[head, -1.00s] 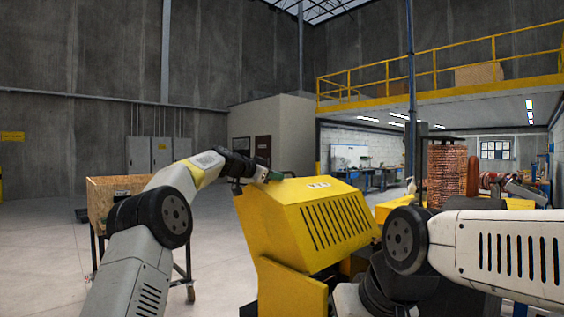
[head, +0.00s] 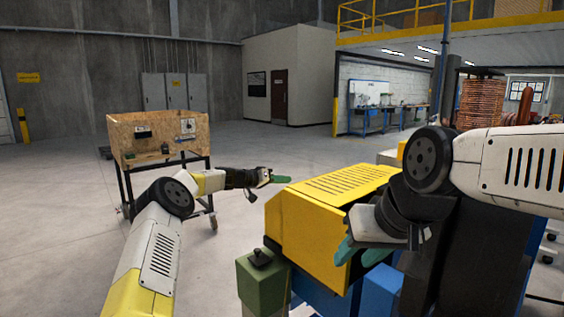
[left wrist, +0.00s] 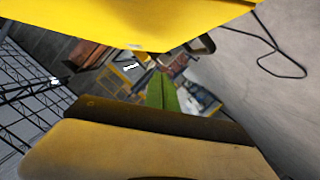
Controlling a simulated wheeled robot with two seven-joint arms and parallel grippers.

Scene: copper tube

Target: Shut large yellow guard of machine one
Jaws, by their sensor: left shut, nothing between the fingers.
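The large yellow guard (head: 300,222), with slots in its top face, sits over the blue machine body (head: 378,292) in the head view. I cannot tell whether it is fully seated. My left gripper (head: 282,179), with green fingertips, is shut and empty beside the guard's far left top edge; contact is unclear. In the left wrist view its green fingers (left wrist: 162,92) point away below a large yellow surface (left wrist: 130,20). My right gripper (head: 361,252) is at the guard's near right side, its green fingers apart; my wrist hides part of the guard there.
A green block with a black knob (head: 262,278) stands at the guard's near left. A wooden box on a wheeled stand (head: 150,140) is at the left. A copper coil (head: 481,102) stands at the back right. The floor between stand and machine is clear.

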